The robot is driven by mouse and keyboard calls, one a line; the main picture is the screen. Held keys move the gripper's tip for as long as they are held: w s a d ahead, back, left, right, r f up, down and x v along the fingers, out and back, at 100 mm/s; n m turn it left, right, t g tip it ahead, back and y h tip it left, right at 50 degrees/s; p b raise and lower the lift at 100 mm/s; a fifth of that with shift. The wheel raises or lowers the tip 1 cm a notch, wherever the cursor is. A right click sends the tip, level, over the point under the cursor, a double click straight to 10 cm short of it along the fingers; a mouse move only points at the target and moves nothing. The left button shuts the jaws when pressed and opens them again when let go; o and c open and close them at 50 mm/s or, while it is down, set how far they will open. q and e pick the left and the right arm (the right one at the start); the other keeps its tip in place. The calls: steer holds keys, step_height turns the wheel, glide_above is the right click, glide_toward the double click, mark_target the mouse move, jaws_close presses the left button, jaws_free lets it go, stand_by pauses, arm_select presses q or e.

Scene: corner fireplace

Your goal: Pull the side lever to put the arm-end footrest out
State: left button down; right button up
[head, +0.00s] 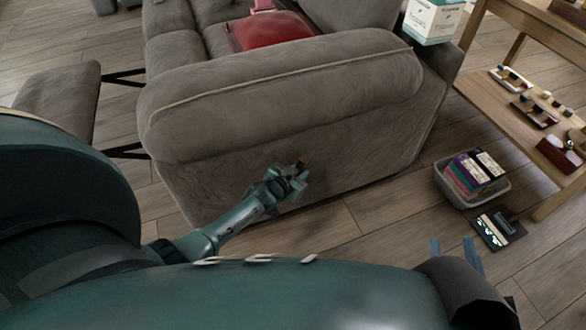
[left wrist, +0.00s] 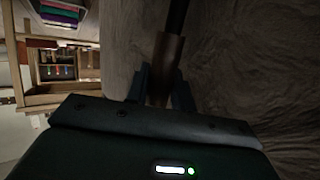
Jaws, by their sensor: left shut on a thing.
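The grey sofa (head: 290,95) stands with its arm end toward me. The side lever (head: 302,164), with a brown handle, is on the outer side of this arm and is mostly hidden by my left gripper (head: 297,177). In the left wrist view the brown handle of the lever (left wrist: 168,55) sits between the fingers of the left gripper (left wrist: 161,88), which are shut on it. A grey padded footrest (head: 58,95) stands out from the sofa's front on black struts, at the left. My right gripper (head: 455,252) is open and empty at the lower right.
A red cushion (head: 270,31) lies on the sofa. A wooden shelf table (head: 480,80) is at the right. A grey bin (head: 468,198) and a dark flat item (head: 498,228) are on the floor near it.

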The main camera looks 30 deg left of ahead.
arm_select(q)
steer(key=shift+w+d+f, duration=0.1)
steer(key=shift+d, duration=0.05)
arm_select(e)
steer(key=shift+d, duration=0.1)
